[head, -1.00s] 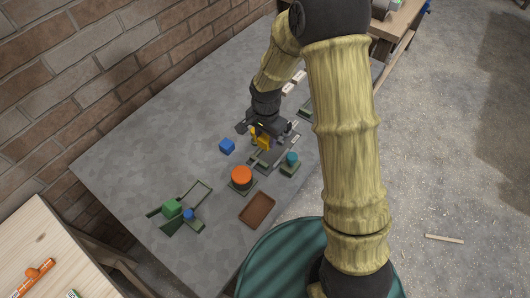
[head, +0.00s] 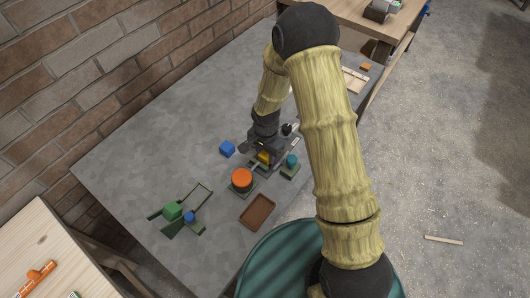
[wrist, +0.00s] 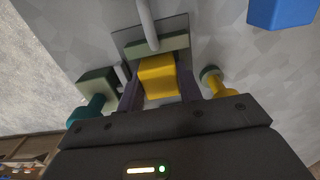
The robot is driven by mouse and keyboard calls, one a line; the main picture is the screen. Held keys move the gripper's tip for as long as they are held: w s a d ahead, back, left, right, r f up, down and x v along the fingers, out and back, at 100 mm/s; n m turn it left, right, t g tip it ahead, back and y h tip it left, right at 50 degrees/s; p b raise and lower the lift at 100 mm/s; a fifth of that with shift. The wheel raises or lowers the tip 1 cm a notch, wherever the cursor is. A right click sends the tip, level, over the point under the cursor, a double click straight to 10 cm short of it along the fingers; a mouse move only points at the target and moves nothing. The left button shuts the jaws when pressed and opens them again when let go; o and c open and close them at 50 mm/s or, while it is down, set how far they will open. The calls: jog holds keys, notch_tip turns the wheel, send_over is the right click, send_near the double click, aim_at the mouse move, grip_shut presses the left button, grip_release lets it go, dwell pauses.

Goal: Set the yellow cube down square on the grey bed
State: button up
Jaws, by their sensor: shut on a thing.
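The yellow cube (head: 264,158) is between the fingers of my gripper (head: 262,153), low over the fixture in the middle of the table. The wrist view also shows the yellow cube (wrist: 157,75), with a dark finger on each side of it. My gripper is shut on the cube. A grey plate (wrist: 126,38), which looks like the grey bed, lies at the cube's far side, with a green bar (wrist: 158,47) and a pale rod over it. The cube's underside is hidden, so I cannot tell whether it touches the bed.
A teal cylinder on a green block (head: 290,168) stands right of the cube. A brown tray (head: 257,211) lies near the table's edge. The table's far left is clear.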

aim_at(266, 154)
jog(key=shift+d, duration=0.1)
jog(key=shift+f, duration=0.1)
jog(key=o, duration=0.8)
jog(key=shift+c, duration=0.2)
jog(key=shift+r, duration=0.55)
notch_tip(266, 154, up, 11)
jog(key=b, duration=0.1)
jog(key=shift+r, duration=0.15)
